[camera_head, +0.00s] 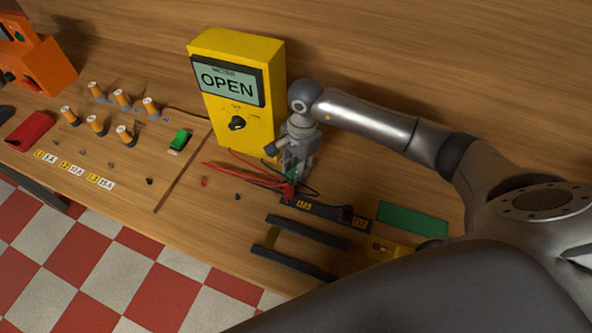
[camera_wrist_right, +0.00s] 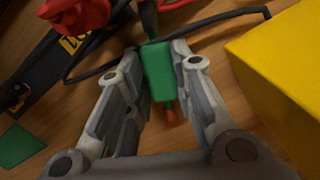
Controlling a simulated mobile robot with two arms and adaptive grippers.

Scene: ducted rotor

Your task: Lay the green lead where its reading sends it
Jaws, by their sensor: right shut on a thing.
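My right gripper (camera_head: 292,178) is over the bench, just in front of the yellow meter (camera_head: 222,118). In the right wrist view its fingers (camera_wrist_right: 160,100) are shut on the green lead (camera_wrist_right: 158,70), a green body with a copper-coloured tip. A little of the green lead also shows below the fingers in the head view. The meter's screen (camera_head: 228,83) reads OPEN. My left gripper is not in view.
Two dark bars (camera_head: 305,232) lie in front of the strip. Red and black cables cross near the gripper.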

